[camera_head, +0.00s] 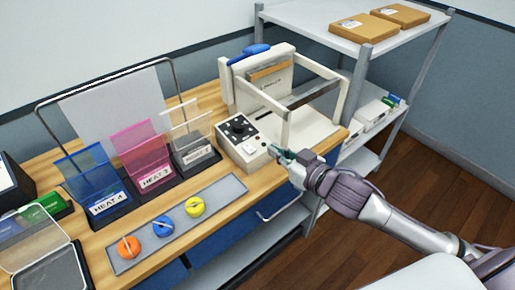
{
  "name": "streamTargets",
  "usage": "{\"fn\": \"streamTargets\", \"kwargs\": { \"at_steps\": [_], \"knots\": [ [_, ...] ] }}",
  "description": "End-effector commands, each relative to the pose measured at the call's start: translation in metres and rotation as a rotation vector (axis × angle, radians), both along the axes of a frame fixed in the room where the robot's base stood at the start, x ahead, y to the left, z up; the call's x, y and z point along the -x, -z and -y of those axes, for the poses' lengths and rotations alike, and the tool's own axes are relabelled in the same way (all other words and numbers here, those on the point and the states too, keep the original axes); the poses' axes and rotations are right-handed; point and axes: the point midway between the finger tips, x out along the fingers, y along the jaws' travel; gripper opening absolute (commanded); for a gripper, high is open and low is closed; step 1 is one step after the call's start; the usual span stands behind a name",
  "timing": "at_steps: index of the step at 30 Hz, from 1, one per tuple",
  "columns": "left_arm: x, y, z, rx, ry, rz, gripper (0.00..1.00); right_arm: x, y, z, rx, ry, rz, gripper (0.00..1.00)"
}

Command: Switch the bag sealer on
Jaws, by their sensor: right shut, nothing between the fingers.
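The bag sealer (300,121) stands at the right end of the wooden bench. It is cream-coloured, with a raised frame and a blue handle (248,54). Its control box (235,148) at the front left carries a black dial (239,128) and a pale switch (249,149). My right gripper (274,152) is shut and empty, with its fingertips at the front right corner of the control box, close to the switch. I cannot tell whether the fingertips touch the box. The switch's position is too small to read. My left gripper is not in view.
A grey tray (157,246) with orange, blue and yellow round pieces lies along the bench front. Blue, pink and clear holders (150,163) with HEAT labels stand behind it. A metal shelf (337,40) with cardboard boxes (365,28) stands behind the sealer. Open floor lies right.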

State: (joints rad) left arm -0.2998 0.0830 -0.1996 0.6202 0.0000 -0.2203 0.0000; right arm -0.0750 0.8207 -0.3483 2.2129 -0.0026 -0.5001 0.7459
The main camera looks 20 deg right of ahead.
Motion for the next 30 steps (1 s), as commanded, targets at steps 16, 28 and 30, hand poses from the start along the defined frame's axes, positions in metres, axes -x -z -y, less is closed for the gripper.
{"fn": "streamTargets", "kwargs": {
  "at_steps": [16, 28, 30],
  "knots": [
    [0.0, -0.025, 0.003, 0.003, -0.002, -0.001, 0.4, -0.072, 0.043, -0.026, 0.0, 0.001, -0.004, 0.0],
    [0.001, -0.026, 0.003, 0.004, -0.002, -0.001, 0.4, -0.072, 0.057, -0.027, 0.001, 0.0, -0.001, 0.0],
    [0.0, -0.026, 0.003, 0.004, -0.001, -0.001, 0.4, -0.072, 0.057, -0.026, 0.0, 0.0, -0.001, 0.0]
  ]
}}
